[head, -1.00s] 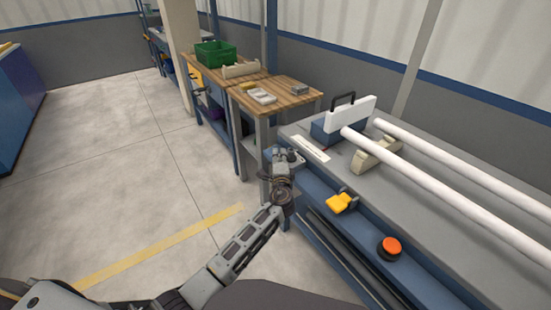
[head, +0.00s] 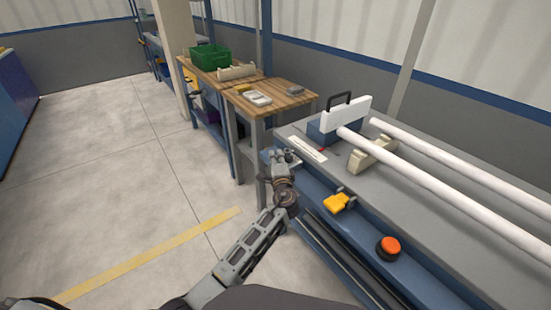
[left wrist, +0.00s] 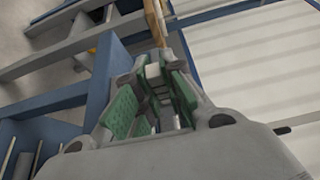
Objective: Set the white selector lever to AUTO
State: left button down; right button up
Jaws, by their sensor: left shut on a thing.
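My left gripper (head: 283,158) is at the front left corner of the grey-topped blue bench. In the left wrist view my left gripper (left wrist: 160,85) is shut, with its green pads on either side of a small white piece, the selector lever (left wrist: 153,71). The lever is mostly hidden by the fingers, and I cannot make it out in the head view. No AUTO marking is readable, so I cannot tell the lever's position. My right gripper is not in view.
The bench (head: 335,185) carries white pipes (head: 440,178) on a beige cradle (head: 372,155) and a white plate with a black handle (head: 340,99). A yellow part (head: 340,203) and an orange button (head: 389,246) are on its front. A wooden table (head: 285,99) stands behind.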

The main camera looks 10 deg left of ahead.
pick_arm(q)
jog(key=c, duration=1.5)
grip_release()
jog(key=shift+f, duration=0.1)
jog(key=shift+r, duration=0.2)
